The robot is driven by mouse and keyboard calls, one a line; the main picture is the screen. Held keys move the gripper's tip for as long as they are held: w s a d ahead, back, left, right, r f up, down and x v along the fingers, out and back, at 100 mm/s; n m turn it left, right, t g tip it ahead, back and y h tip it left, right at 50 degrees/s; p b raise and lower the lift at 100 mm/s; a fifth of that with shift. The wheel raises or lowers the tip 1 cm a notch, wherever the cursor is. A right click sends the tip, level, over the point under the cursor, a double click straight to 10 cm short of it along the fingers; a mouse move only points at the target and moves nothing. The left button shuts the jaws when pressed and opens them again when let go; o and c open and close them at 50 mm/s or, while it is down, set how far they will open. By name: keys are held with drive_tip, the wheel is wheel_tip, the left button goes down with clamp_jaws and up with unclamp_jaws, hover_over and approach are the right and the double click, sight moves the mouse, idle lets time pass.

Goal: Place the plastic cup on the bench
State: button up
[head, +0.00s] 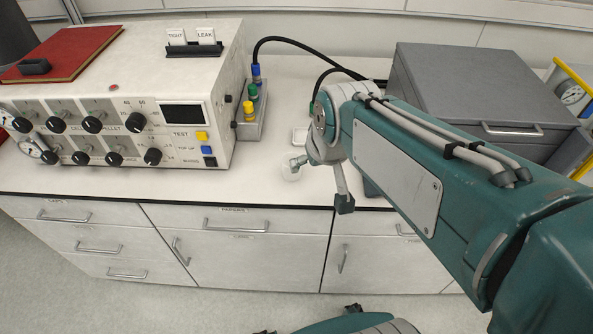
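A small translucent plastic cup (290,173) is on the white bench top (265,180), near its front edge. My gripper (321,182) hangs from the arm just right of the cup. Its two fingers are spread wide, with bare bench and the front edge showing between them. The left fingertip overlaps the cup's upper right side in the picture; I cannot tell whether they touch. The cup is pale and small, so its exact tilt is hard to tell.
A beige control box (120,110) with knobs stands left, with a red book (65,52) on top. A small box with coloured plugs (250,115) and black cables sits beside it. A grey case (470,80) stands right.

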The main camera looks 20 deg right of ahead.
drive_tip(key=w+f, duration=0.4)
drive_tip(key=w, duration=0.3)
drive_tip(key=w+f, duration=0.5)
drive_tip(key=w, duration=0.2)
drive_tip(key=shift+g, duration=0.3)
drive_tip(key=shift+x, duration=5.35)
drive_tip(key=shift+w+d, duration=0.15)
drive_tip(key=shift+d, duration=0.05)
